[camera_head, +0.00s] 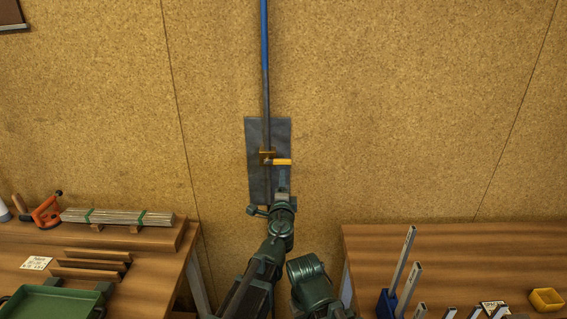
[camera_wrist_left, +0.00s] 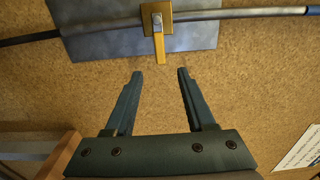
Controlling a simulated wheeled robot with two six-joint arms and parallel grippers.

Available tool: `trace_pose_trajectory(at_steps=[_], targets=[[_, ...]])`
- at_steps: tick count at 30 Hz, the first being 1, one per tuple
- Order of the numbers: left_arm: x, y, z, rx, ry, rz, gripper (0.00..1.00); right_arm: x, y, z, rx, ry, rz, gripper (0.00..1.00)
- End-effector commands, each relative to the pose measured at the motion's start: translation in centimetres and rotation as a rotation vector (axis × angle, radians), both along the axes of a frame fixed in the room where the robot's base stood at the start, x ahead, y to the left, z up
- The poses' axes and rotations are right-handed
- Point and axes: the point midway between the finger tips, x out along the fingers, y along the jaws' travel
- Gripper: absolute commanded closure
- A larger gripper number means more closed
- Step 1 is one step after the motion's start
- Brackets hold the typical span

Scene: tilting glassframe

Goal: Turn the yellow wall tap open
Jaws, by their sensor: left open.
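The yellow tap handle (camera_head: 282,161) sticks out to the right from its brass-coloured body (camera_head: 266,156) on a pipe against the wall. In the left wrist view the handle (camera_wrist_left: 159,48) points toward my left gripper (camera_wrist_left: 159,72). The two fingers are open and empty, spread on either side of the handle's line. The handle's free end lies just short of the fingertips and no contact shows. In the head view my left gripper (camera_head: 283,182) is just below the handle, its fingers small and partly hidden. My right gripper does not show.
A grey metal plate (camera_head: 257,132) backs the tap, and a blue-to-dark pipe (camera_head: 264,60) runs vertically. The wall around the tap is clear.

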Motion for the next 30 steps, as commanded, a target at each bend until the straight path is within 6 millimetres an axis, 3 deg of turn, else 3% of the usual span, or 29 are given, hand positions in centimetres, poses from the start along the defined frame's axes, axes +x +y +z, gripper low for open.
trace_pose_trajectory(at_steps=[8,21,25,30], targets=[[3.1,0.0,0.0,-0.001,0.001,0.002,0.45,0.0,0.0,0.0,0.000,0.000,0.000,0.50],[11.7,0.0,0.0,-0.002,0.001,0.003,0.45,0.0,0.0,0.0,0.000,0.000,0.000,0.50],[13.2,0.0,0.0,-0.002,0.001,0.002,0.45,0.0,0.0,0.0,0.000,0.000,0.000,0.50],[13.7,0.1,0.0,-0.002,0.001,0.002,0.45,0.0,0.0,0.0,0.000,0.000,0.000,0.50]])
